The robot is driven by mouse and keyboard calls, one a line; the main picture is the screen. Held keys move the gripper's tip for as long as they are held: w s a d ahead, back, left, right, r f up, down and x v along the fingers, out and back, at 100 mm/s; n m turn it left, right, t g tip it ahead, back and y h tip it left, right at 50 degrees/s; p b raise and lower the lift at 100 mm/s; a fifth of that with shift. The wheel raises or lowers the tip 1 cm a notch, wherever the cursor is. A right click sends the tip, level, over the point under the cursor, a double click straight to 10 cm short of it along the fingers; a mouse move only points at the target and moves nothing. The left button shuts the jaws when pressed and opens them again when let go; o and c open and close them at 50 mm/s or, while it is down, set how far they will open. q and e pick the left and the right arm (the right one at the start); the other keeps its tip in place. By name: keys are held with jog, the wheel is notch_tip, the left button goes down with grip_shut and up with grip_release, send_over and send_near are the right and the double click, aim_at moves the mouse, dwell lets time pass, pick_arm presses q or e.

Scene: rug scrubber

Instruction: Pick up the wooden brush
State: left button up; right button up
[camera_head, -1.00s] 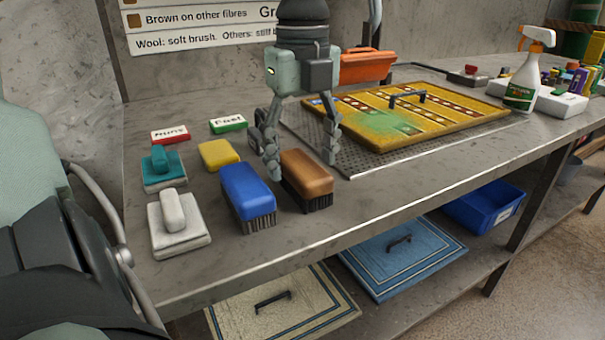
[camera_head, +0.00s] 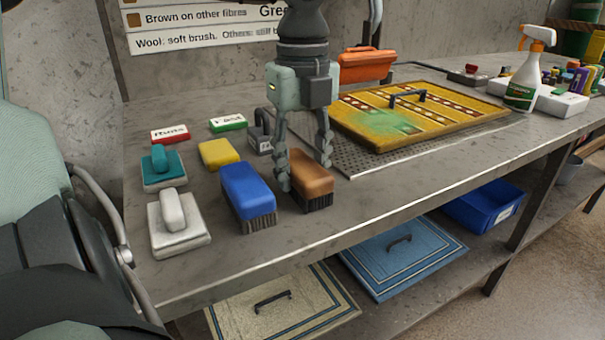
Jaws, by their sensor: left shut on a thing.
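The wooden brush (camera_head: 309,174), a brown block with dark bristles below, is on the grey bench near its front edge. My left gripper (camera_head: 304,175) reaches down from above and is shut on the brush, with one finger on its left side and the other at its far right side. The bristles appear to rest on the bench. My right gripper is not in the picture.
A blue brush (camera_head: 246,190) stands close on the left. A yellow sponge (camera_head: 219,153), a teal scrubber (camera_head: 162,170) and a white scrubber (camera_head: 177,228) lie farther left. A yellow rug (camera_head: 425,115) lies on a perforated tray (camera_head: 368,164) to the right.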

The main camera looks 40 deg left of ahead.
aim_at(303, 163)
pick_arm(q)
jog(key=shift+r, duration=0.15)
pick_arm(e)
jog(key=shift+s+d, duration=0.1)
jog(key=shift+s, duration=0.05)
pick_arm(q)
jog(key=shift+r, duration=0.25)
notch_tip(303, 163, up, 17)
jog(key=shift+r+p, duration=0.15)
jog(key=shift+p, duration=0.25)
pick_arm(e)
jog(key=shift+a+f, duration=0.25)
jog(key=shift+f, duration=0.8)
